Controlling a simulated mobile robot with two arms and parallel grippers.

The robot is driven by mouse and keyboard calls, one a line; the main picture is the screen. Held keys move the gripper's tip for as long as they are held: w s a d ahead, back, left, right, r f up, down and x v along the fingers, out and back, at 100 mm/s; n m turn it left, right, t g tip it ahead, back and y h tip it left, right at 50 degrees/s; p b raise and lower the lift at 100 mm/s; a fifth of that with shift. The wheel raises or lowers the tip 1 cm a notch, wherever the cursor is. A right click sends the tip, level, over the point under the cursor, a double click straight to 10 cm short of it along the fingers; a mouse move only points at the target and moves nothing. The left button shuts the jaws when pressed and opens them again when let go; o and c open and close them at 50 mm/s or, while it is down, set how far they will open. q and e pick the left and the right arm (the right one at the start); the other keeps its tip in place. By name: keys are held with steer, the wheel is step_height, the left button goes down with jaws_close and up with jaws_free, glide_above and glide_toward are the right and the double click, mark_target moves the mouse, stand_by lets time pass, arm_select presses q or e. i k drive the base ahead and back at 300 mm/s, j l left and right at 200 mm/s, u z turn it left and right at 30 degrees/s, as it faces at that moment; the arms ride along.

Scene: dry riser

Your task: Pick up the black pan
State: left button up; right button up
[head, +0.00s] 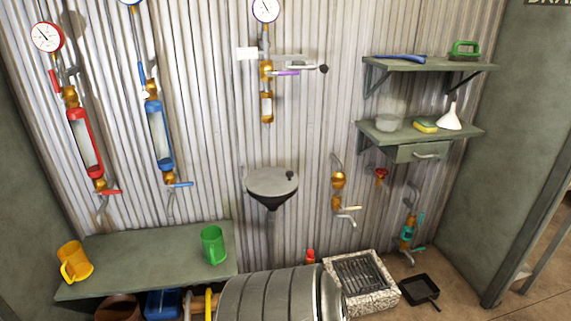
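The black pan (420,289) is a shallow, square, dark tray with a thin handle-like part pointing toward the lower right. It lies on the brown floor at the lower right of the head view, to the right of a stone-edged grate. Nothing covers it. Neither of my grippers shows in the head view.
A teal-handled valve (408,235) hangs on the wall above the pan. A grey-green panel (505,150) rises at right. Some floor beside the pan is clear.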

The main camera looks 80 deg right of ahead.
mark_target(418, 290)
steer(key=k+z, duration=0.15)
steer(key=z, duration=3.8)
steer(key=i+l, duration=0.25)
steer(key=l+u, duration=0.05)
steer(key=l, duration=0.05)
